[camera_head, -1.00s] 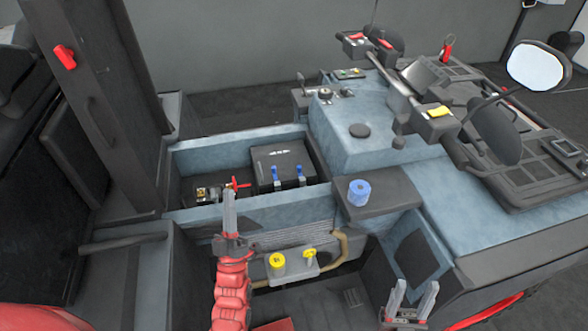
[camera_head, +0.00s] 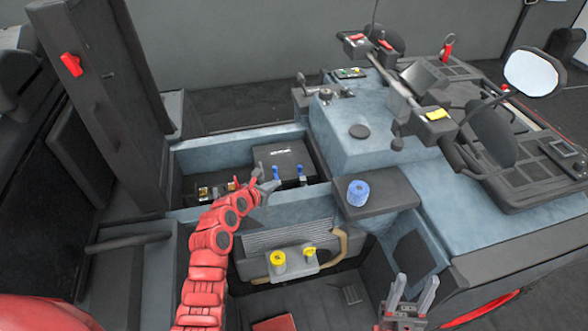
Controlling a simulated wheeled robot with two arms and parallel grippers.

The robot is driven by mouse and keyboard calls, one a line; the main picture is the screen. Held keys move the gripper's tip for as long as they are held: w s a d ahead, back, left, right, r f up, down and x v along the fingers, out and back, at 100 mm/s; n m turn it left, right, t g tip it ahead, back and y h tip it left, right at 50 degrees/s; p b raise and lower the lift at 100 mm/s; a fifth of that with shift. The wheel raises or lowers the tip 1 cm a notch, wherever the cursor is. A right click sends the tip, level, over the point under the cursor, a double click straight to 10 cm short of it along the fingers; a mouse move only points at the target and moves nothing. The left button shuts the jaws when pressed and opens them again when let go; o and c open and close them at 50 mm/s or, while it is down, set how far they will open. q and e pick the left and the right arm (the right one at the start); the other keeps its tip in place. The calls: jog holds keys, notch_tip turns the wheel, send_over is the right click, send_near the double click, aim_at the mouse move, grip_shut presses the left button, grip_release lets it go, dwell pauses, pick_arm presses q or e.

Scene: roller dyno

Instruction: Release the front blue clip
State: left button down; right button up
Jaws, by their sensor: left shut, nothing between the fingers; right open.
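Two blue clips stand on the near side of a black box (camera_head: 290,153) in the blue-grey bay. The left blue clip (camera_head: 275,171) is beside my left gripper, and the right blue clip (camera_head: 301,170) stands clear to its right. Both look upright. My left gripper (camera_head: 270,183) is shut and empty, its tips at or just in front of the left clip's lower part; I cannot tell whether they touch. It hides part of that clip's base. My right gripper (camera_head: 413,294) is open and empty, low at the bottom right, far from the clips.
Yellow caps (camera_head: 278,258) sit below the bay's near wall (camera_head: 300,208). A dark post (camera_head: 105,100) rises at the left.

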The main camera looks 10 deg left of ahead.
pick_arm(q)
jog(key=shift+s+d, duration=0.1)
jog(key=shift+d, duration=0.1)
jog(key=shift+f, duration=0.1)
jog(key=shift+w+d+f, duration=0.25)
jog(key=shift+w, duration=0.4)
send_near(299, 170)
notch_tip(299, 170, down, 2)
jog(key=b+x, duration=0.2)
jog(key=x, duration=0.1)
jog(key=shift+w+r, duration=0.2)
jog(key=shift+w, duration=0.15)
jog(key=shift+w+d+b, duration=0.35)
jog(key=shift+w+b, duration=0.45)
jog(key=shift+b, duration=0.15)
jog(key=shift+w+r, duration=0.15)
jog(key=shift+r, duration=0.05)
